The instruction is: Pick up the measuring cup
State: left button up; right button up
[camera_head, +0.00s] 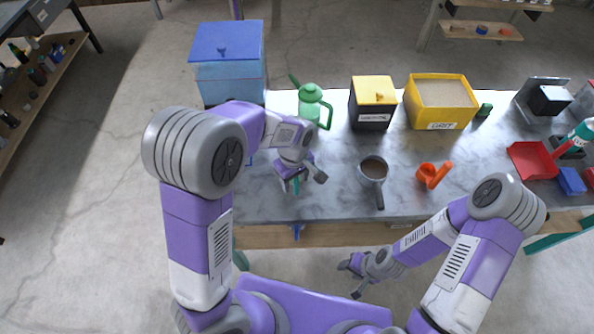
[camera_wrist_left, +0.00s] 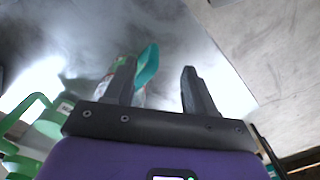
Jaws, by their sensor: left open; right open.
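A small orange cup with a stubby handle (camera_head: 428,173), which looks like the measuring cup, sits on the marble-topped table (camera_head: 335,200), right of a grey pan. My left gripper (camera_head: 302,183) is open above the left part of the table, well to the left of the orange cup. A teal item (camera_head: 296,187) shows just below it. In the left wrist view a teal curved piece (camera_wrist_left: 148,64) shows by the left finger of the open gripper (camera_wrist_left: 159,70); its full shape is hidden. My right gripper (camera_head: 353,280) is open, in front of the table's near edge.
A grey pan (camera_head: 373,168) with brown contents has its handle toward the near edge. A green kettle (camera_head: 310,103), a black box with yellow lid (camera_head: 372,112) and a yellow bin (camera_head: 441,105) stand behind. A blue box (camera_head: 230,80) is at left, a red dustpan (camera_head: 534,160) at right.

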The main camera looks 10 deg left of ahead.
aim_at(297, 192)
pick_arm(q)
jog(key=shift+f, duration=0.3)
jog(key=f, duration=0.2)
jog(key=f+b, duration=0.1)
jog(key=f, duration=0.1)
jog(key=d+f+b, duration=0.1)
jog(key=f, duration=0.2)
jog(key=shift+w, duration=0.15)
jog(key=shift+a, duration=0.1)
grip_shut()
